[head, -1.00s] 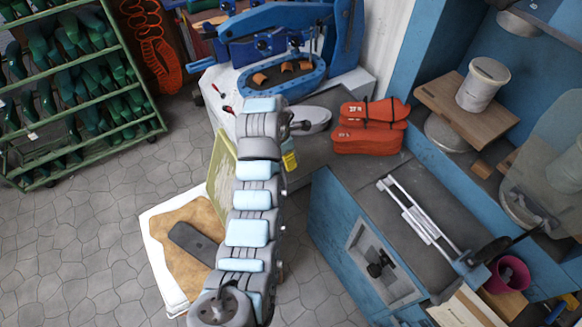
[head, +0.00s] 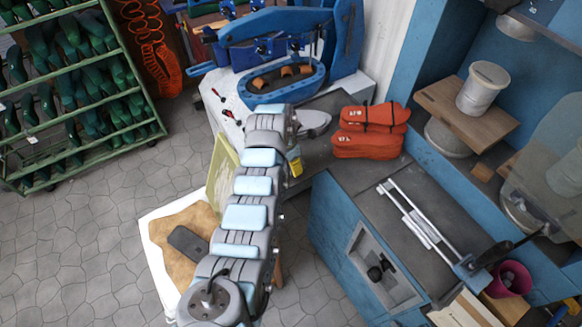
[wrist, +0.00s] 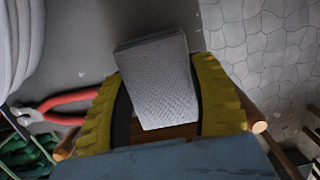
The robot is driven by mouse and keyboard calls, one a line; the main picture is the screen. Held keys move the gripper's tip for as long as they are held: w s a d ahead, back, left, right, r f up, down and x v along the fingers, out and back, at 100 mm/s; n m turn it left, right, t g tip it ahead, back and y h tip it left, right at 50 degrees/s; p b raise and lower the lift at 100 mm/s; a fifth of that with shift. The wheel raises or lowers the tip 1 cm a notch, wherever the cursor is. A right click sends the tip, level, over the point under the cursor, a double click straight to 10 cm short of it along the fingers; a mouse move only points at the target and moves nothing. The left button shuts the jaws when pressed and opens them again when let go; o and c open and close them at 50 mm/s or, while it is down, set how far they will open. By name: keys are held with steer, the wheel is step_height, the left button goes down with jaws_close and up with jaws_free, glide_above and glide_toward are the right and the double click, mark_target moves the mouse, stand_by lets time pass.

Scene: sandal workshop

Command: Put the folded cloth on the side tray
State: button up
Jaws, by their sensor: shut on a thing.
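The folded cloth (wrist: 160,85) is a grey, fine-textured rectangular pad in the wrist view. My gripper (wrist: 157,75) has yellow fingers with black inner faces, one on each side of the cloth, shut on it. In the head view my arm hides the cloth and most of the gripper; a small yellow part (head: 295,164) beside the arm may be a finger. I cannot tell for sure which thing is the side tray. A pale panel with a yellow-green rim (head: 221,172) shows left of my arm.
A white-edged surface (head: 152,235) with tan leather and a dark sole is at lower left. A blue press (head: 285,85) stands behind on a white table. Orange bundles (head: 370,130) lie on the grey bench. Red-handled pliers (wrist: 65,100) lie left of the cloth in the wrist view.

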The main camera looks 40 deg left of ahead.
steer(key=shift+f, duration=1)
steer(key=shift+f, duration=0.15)
steer(key=o, duration=1)
steer(key=shift+s+a+r+p, duration=0.1)
steer(key=shift+s+r, duration=0.2)
steer(key=shift+r, duration=1.7)
steer(key=shift+s+a+r+p, duration=0.1)
steer(key=shift+s+r, duration=0.25)
steer(key=shift+r, duration=1.7)
steer(key=shift+s+r+p, duration=0.1)
steer(key=shift+s+r, duration=0.2)
steer(key=shift+r, duration=1.7)
